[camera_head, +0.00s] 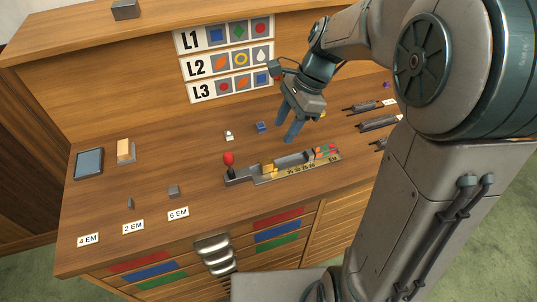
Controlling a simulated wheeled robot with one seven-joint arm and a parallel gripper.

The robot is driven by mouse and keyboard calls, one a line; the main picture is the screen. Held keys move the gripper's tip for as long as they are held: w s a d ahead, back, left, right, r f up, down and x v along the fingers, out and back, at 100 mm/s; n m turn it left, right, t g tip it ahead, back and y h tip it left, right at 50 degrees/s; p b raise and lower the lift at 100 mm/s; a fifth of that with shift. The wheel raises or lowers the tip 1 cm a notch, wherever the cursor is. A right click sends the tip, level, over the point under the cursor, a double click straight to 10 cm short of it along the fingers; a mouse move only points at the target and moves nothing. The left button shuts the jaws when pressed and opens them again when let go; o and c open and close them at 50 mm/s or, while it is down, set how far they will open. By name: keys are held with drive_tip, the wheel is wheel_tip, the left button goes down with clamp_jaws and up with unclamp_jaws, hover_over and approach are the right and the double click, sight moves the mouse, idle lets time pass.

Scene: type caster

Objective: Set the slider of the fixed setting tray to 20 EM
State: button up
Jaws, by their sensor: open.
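The setting tray (240,177) lies near the middle of the wooden bench, a long dark metal piece slanting slightly up to the right. A red ball knob (229,158) stands upright at its left end. Yellow pieces (268,168) sit left of centre in it, and small coloured pieces lie near its right end. A tan scale strip (300,170) with dark marks runs along its front edge; the numbers are too small to read, so I cannot tell the slider's setting. My gripper (287,130) is open and empty, pointing down above and behind the tray, apart from it.
A blue cube (261,127) and a small whitish piece (229,135) stand behind the tray. Small grey blocks stand near the 4 EM (88,240), 2 EM (133,227) and 6 EM (178,214) cards. Dark tools (378,123) lie at right.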

sight(267, 162)
drive_tip(key=x, duration=1.1)
drive_tip(key=shift+f, duration=0.3)
clamp_jaws()
